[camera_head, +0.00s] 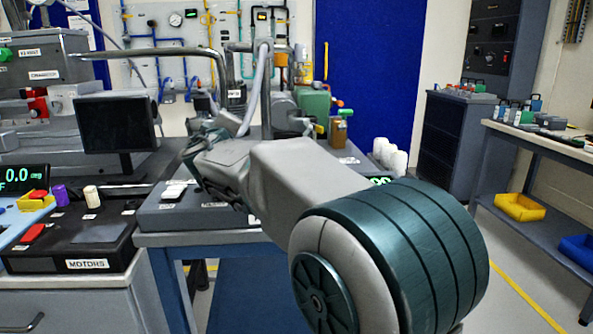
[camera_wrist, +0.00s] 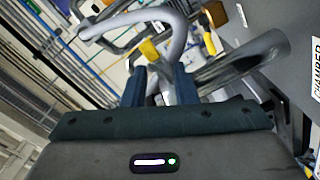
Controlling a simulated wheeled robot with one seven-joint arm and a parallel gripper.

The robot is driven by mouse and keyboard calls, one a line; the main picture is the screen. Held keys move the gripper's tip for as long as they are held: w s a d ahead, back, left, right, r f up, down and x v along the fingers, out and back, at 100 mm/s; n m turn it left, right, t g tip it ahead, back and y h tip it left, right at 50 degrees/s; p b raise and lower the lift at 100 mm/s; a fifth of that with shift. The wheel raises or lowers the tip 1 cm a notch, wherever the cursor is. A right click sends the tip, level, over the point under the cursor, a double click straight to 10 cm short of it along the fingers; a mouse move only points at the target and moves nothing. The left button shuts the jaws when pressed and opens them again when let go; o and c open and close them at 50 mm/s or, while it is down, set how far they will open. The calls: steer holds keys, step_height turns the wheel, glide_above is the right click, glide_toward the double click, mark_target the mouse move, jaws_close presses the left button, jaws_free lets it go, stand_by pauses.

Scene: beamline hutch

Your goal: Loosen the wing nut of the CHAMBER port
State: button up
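A CHAMBER label (camera_head: 44,75) is on the grey box at the upper left of the head view. A CHAMBER label (camera_wrist: 316,70) also shows at the right edge of the wrist view, beside a grey metal tube (camera_wrist: 245,62). I cannot make out the wing nut in either view. My gripper (camera_wrist: 159,82) has its two dark blue fingers apart, with a gap between them. Grey and yellow parts show behind the gap; I cannot tell whether anything touches the fingers. In the head view my arm largely hides the gripper.
A bent metal pipe (camera_head: 150,51) crosses behind my arm. A dark monitor (camera_head: 116,123) and the MOTORS box (camera_head: 75,250) stand at left. A grey curved hose (camera_wrist: 150,16) passes beyond my fingers. White cylinders (camera_head: 392,158) stand right of my arm. Floor at right is clear.

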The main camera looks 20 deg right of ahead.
steer(key=shift+m, duration=0.7)
steer(key=v, duration=1.3)
steer(key=shift+s+a+r+p, duration=0.1)
steer(key=shift+s+a+p, duration=0.05)
steer(key=shift+s+p, duration=0.15)
steer(key=s+d+g+p, duration=0.1)
steer(key=p, duration=0.1)
steer(key=d+m+g+h+p, duration=0.1)
steer(key=d+p, duration=0.1)
steer(key=s+d+m+g+p, duration=0.1)
steer(key=p, duration=0.1)
steer(key=shift+s+d+r+h, duration=0.25)
steer(key=shift+s+r+h, duration=0.05)
steer(key=shift+s, duration=0.05)
steer(key=s+d+g+p, duration=0.1)
steer(key=p, duration=0.1)
steer(key=s+d+m+g+p, duration=0.1)
steer(key=s+p, duration=0.1)
steer(key=s+d+m+g+p, duration=0.1)
steer(key=p, duration=0.1)
steer(key=shift+s+d+f+g, duration=0.15)
steer(key=shift+d+f+g, duration=0.15)
steer(key=shift+d+g, duration=0.1)
steer(key=s+m+g+y+p, duration=0.2)
steer(key=s+g+p, duration=0.3)
steer(key=s+p, duration=0.5)
steer(key=shift+s+f+m+g+y+p, duration=0.35)
steer(key=shift+y+p, duration=0.45)
steer(key=shift+p, duration=0.25)
steer(key=shift+a, duration=0.15)
